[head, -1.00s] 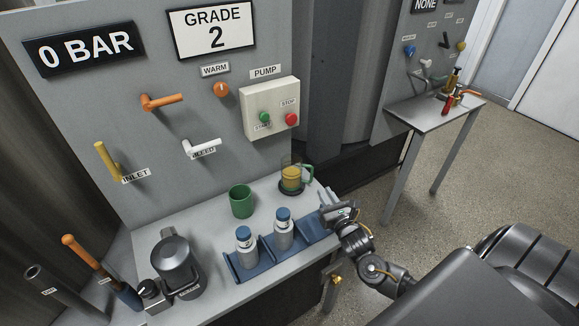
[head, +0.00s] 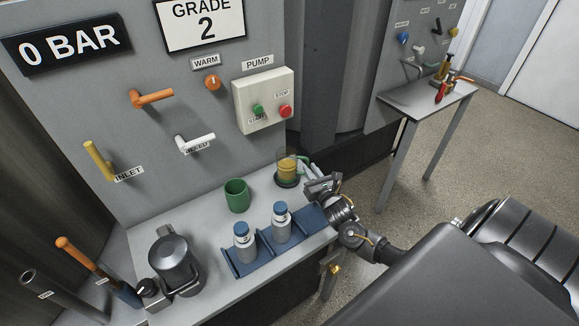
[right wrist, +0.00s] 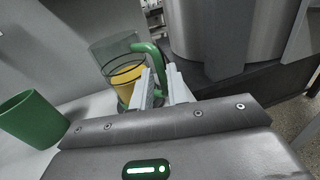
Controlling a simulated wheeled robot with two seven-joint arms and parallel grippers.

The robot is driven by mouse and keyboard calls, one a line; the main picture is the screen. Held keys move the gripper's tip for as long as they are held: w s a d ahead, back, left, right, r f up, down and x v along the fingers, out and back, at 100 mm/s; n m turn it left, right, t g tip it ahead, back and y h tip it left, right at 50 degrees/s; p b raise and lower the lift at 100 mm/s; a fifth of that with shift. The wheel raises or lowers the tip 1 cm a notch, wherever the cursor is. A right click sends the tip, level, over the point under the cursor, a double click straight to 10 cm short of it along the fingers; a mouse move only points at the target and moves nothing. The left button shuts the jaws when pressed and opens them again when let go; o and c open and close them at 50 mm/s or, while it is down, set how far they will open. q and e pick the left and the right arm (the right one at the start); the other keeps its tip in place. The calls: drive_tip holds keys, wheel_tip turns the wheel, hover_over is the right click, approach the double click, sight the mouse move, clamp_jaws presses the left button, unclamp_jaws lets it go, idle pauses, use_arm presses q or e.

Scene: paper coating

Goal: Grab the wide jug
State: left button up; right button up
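A clear glass jug (head: 287,168) with yellow contents and a green handle stands on a dark round base at the back right of the bench. It also shows in the right wrist view (right wrist: 122,68), upright. My right gripper (head: 312,172) is at the handle side of the jug. In the right wrist view its two fingers (right wrist: 160,86) are apart, with the green handle (right wrist: 150,52) at the gap between them. Whether they touch the handle cannot be told. My left gripper is in neither view.
A green cup (head: 237,196) stands left of the jug, also in the right wrist view (right wrist: 33,120). A blue rack (head: 250,268) with two blue-capped bottles lies in front. A dark metal pitcher (head: 175,262) stands at the front left. The pump box (head: 263,100) is on the panel behind.

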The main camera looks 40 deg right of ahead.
drive_tip(key=shift+w+d+r, duration=0.1)
drive_tip(key=shift+w, duration=0.35)
drive_tip(key=x, duration=0.3)
drive_tip(key=p+x, duration=0.1)
drive_tip(key=shift+w+f, duration=0.15)
drive_tip(key=shift+f, duration=0.1)
clamp_jaws()
